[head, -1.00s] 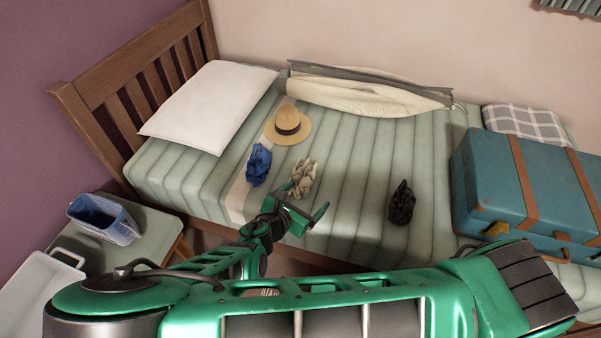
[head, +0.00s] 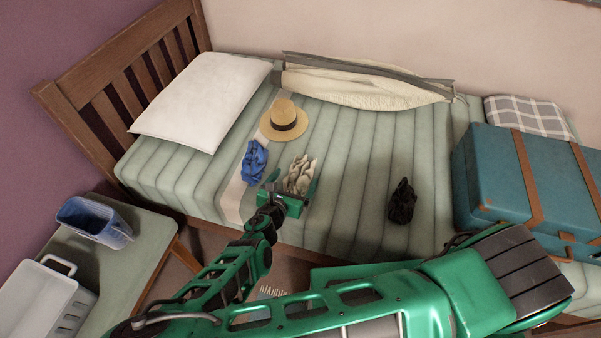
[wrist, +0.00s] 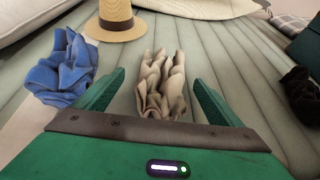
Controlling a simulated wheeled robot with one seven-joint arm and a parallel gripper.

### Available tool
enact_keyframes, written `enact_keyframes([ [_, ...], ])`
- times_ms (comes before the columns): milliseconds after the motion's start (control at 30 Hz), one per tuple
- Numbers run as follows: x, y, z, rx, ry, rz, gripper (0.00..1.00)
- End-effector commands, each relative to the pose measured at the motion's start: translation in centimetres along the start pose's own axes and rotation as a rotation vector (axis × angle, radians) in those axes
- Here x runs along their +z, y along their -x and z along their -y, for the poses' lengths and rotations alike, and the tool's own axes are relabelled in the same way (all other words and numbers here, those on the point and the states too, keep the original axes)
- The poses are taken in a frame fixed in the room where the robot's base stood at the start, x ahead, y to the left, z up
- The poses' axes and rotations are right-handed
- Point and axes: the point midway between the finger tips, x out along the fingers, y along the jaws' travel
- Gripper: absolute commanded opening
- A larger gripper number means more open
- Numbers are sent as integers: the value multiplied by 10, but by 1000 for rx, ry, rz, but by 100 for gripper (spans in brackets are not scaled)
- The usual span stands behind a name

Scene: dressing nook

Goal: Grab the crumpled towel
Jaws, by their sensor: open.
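A crumpled beige towel (head: 299,174) stands in stiff folds on the bed near its front edge. It also shows in the wrist view (wrist: 162,85), centred ahead of my gripper. My gripper (head: 291,186) is open and empty, low over the mattress at the near side of the towel. In the wrist view its two green fingers (wrist: 158,92) point forward, one on each side of the towel's near end, with a gap on both sides. A crumpled blue cloth (head: 254,163) lies to the left, and a crumpled black cloth (head: 402,201) to the right.
A straw hat (head: 284,120) lies behind the towel. A white pillow (head: 203,100), a rolled cream bundle (head: 365,85) and a blue suitcase (head: 520,175) are on the bed (head: 350,150). A side table (head: 135,245) holds a blue bin (head: 95,221) and a white container (head: 45,300).

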Motion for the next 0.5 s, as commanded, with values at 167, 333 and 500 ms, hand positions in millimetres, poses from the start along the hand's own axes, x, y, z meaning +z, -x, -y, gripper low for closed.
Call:
enact_keyframes([
  [167,-2,-22,3,-2,1,3,89],
  [333,-2,-42,3,-1,-1,1,89],
  [500,-3,-49,3,0,-1,0,89],
])
